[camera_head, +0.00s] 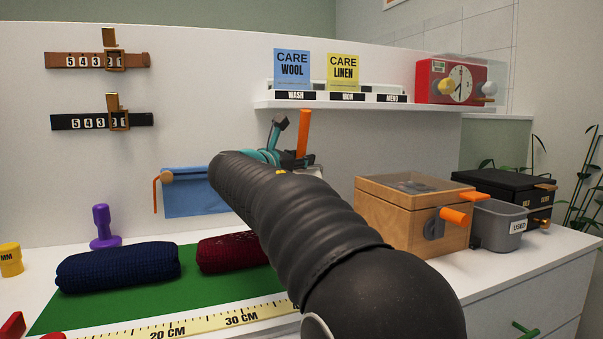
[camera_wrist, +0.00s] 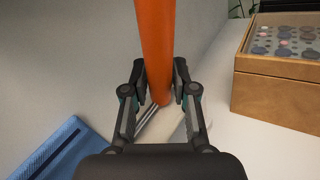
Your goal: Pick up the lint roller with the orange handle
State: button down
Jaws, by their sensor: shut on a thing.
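The lint roller's orange handle (camera_wrist: 155,45) stands between the two fingers of my gripper (camera_wrist: 160,88) in the wrist view. The fingers are shut on it. Below the fingers the handle leads to a metal rod and a pale roller, partly hidden by my gripper. In the head view the orange handle (camera_head: 303,132) rises upright beside my gripper (camera_head: 290,158), behind my dark arm. The roller end is mostly hidden there by my arm, so I cannot tell whether it touches the counter.
A wooden box (camera_head: 405,225) with a clear lid and a grey bin (camera_head: 497,226) stand to the right. A blue cloth (camera_head: 187,192) hangs at left. A shelf (camera_head: 385,103) with cards is above. Two knitted rolls lie on a green mat (camera_head: 200,294) in front.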

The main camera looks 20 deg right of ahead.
aim_at(300, 170)
jog(key=v, duration=1.7)
jog(key=s+d+f+g+b, duration=0.15)
jog(key=s+d, duration=0.25)
jog(key=d, duration=0.4)
jog(key=s+d+g+b, duration=0.2)
jog(key=s+d+b, duration=0.15)
jog(key=d, duration=0.45)
jog(key=w+n, duration=0.1)
jog(key=w, duration=0.5)
jog(key=w+a+f+t+y+p, duration=0.1)
jog(key=w, duration=0.5)
jog(key=w+n+t+p, duration=0.1)
jog(key=w, duration=0.5)
jog(key=shift+w+a+f+n, duration=0.25)
jog(key=shift+w+a+n, duration=0.05)
jog(key=shift+w, duration=0.1)
jog(key=shift+w+f+y, duration=0.15)
jog(key=shift+y, duration=0.15)
jog(key=shift+f+b, duration=0.4)
jog(key=shift+f, duration=1.25)
jog(key=shift+f, duration=0.1)
